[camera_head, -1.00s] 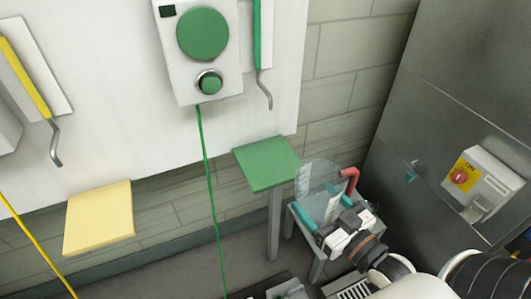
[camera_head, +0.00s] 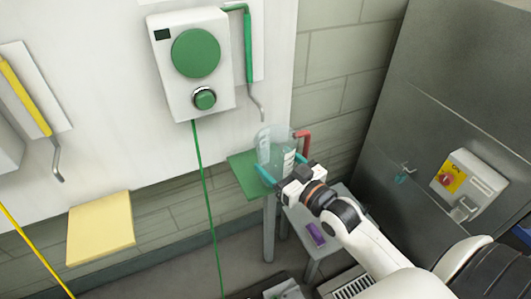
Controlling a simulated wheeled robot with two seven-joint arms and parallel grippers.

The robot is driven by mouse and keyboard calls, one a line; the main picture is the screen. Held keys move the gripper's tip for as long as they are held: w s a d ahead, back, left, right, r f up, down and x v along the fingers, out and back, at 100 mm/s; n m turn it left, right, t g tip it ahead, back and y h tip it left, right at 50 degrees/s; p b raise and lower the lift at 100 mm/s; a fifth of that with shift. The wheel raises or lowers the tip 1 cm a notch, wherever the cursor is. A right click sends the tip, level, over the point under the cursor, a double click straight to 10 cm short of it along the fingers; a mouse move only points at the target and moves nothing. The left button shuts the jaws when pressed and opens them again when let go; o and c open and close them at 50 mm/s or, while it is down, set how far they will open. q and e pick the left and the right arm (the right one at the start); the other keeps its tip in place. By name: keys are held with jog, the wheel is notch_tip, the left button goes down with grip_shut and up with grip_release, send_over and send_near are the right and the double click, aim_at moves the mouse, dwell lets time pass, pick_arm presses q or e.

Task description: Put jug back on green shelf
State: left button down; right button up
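The clear jug (camera_head: 278,148) with a red handle (camera_head: 303,142) is over the right part of the green shelf (camera_head: 246,174) on the wall. It looks upright; I cannot tell whether its base touches the shelf. My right gripper (camera_head: 279,168) has its teal fingers on either side of the jug, shut on its body, reaching in from the lower right. My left gripper is not in view.
A grey stool (camera_head: 330,222) with a purple item (camera_head: 315,234) stands below right. A green hooked pipe (camera_head: 254,90) hangs above the shelf beside the white dispenser box (camera_head: 190,62). A yellow shelf (camera_head: 100,228) is at left; a metal cabinet is at right.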

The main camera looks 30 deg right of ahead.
jog(key=shift+w+a, duration=0.15)
jog(key=shift+w, duration=0.65)
jog(key=w, duration=0.2)
jog(key=w+p, duration=0.1)
jog(key=shift+w+a+r, duration=0.15)
jog(key=shift+w+a, duration=0.05)
jog(key=shift+a, duration=0.1)
jog(key=shift+f, duration=0.95)
jog(key=shift+s, duration=0.2)
jog(key=shift+f, duration=0.15)
jog(key=o, duration=1.2)
